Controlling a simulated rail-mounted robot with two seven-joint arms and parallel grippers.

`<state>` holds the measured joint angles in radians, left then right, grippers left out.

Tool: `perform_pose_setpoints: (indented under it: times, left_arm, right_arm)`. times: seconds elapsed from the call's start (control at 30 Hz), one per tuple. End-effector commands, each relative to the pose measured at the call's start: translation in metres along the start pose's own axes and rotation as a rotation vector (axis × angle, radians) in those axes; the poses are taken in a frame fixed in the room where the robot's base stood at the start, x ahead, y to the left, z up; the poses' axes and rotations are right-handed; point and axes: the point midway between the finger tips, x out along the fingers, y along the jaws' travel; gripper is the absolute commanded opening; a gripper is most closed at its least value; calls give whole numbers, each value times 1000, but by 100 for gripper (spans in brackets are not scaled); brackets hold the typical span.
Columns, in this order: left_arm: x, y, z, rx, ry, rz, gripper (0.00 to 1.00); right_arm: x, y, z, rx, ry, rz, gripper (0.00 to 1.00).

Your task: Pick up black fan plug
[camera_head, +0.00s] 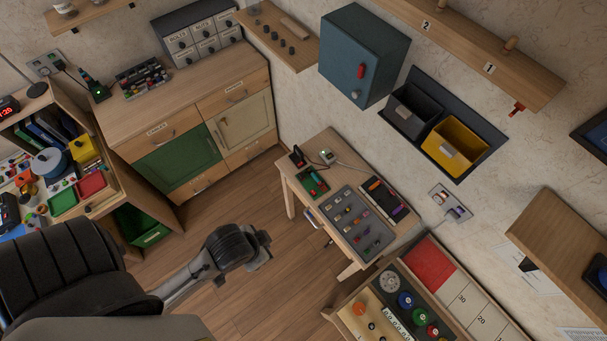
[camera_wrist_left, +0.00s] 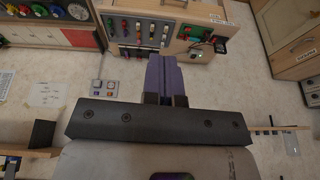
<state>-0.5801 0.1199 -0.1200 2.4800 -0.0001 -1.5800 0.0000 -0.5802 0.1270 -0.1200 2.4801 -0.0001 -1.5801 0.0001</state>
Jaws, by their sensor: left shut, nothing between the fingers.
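A black plug-like item (camera_head: 298,157) lies at the back left corner of the small table; it is too small for me to be sure it is the fan plug. A black item also shows on that table in the left wrist view (camera_wrist_left: 220,45). Another black plug and cord (camera_head: 58,66) sit at the wall socket on the far left. My left gripper (camera_head: 264,246) hangs in the air left of and in front of the small table, apart from it. In the wrist view its purple fingers (camera_wrist_left: 167,78) are together and empty. My right gripper is not in view.
The small table (camera_head: 290,205) holds a green tray (camera_head: 313,182), a grey parts tray (camera_head: 350,222) and a dark tool tray (camera_head: 387,197). A wall socket (camera_head: 446,196) is to its right. A teal cabinet (camera_head: 360,60) and wall bins (camera_head: 455,148) hang above. Open floor lies left of the table.

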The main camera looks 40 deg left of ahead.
Motion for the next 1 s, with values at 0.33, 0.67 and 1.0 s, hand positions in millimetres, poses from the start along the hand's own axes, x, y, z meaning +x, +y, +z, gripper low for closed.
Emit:
perform_pose_setpoints:
  times: [0.33,0.67,1.0]
  left_arm:
    - [0,0,0,0,0,0,0]
    - [0,0,0,0,0,0,20]
    - [0,0,0,0,0,0,53]
  right_arm:
    - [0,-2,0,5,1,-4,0]
    - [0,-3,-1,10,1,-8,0]
    - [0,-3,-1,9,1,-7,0]
